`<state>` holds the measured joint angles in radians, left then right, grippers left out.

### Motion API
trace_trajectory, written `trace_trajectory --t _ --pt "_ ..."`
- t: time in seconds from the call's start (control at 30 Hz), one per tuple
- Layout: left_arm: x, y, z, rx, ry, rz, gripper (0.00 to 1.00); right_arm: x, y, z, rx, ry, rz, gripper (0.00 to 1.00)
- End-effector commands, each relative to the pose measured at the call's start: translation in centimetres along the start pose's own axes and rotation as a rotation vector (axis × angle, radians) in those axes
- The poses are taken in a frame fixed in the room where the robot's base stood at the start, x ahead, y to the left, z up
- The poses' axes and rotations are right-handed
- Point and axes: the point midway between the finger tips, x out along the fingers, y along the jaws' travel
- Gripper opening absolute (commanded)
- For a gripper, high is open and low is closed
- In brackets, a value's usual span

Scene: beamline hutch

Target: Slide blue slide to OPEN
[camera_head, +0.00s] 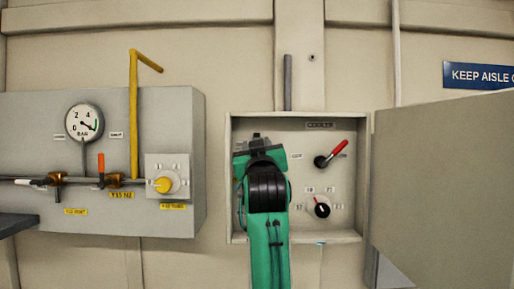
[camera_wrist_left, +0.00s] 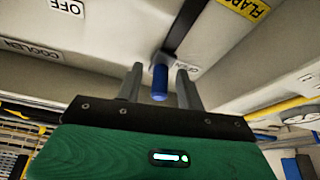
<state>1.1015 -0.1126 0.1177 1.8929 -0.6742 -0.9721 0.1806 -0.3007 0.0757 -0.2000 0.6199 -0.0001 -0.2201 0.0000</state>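The blue slide's handle (camera_wrist_left: 160,82) shows in the left wrist view, a small blue peg on the pale panel at the near end of a dark slot (camera_wrist_left: 188,22). A small label (camera_wrist_left: 187,67) that seems to read OPEN is beside it. My left gripper (camera_wrist_left: 158,74) has its two fingers apart, one on each side of the peg, with a visible gap on both sides. In the head view my green arm reaches into the open wall box (camera_head: 344,237) and hides the slide and the fingertips. My right gripper is not in view.
The box also holds a red-handled lever (camera_head: 331,155) and a rotary knob (camera_head: 319,207), right of my arm. Its door (camera_head: 442,190) stands open to the right.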

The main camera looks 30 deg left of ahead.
Motion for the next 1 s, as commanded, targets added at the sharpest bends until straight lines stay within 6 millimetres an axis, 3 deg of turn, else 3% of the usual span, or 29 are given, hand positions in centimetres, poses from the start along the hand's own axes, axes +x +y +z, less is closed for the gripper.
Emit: trace_trajectory --t 0.27,0.7,1.0 --pt "-1.4 0.0 0.2 -0.002 0.003 0.001 0.38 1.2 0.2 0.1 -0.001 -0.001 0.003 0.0" --pt "-9.9 0.0 0.6 -0.004 0.002 0.002 0.38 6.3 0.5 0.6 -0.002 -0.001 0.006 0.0" --pt "-13.4 0.0 0.2 0.0 0.0 0.0 0.38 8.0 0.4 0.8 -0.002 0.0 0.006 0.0"
